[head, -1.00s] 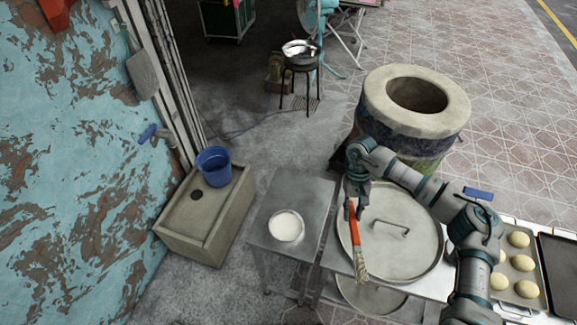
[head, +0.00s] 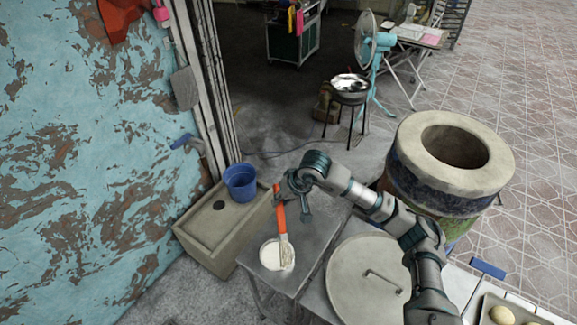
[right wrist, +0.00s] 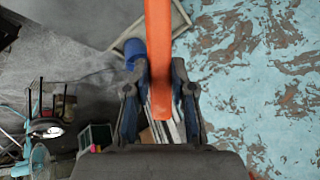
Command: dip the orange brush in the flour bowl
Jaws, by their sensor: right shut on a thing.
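My right gripper (head: 292,187) is shut on the orange handle of the brush (head: 281,218). In the right wrist view the orange brush (right wrist: 158,60) runs up between the fingers of the right gripper (right wrist: 159,88). In the head view the brush hangs with its pale bristles down, over the right part of the flour bowl (head: 270,256). The bowl holds white flour and sits on a small metal table (head: 315,233). I cannot tell whether the bristles touch the flour. My left gripper is not in view.
A large round lid (head: 345,292) lies on the metal counter right of the bowl. The barrel oven (head: 410,180) stands behind it. A blue bucket (head: 240,183) sits on a stone box (head: 190,236) to the left. A tray (head: 489,308) with dough is at the lower right.

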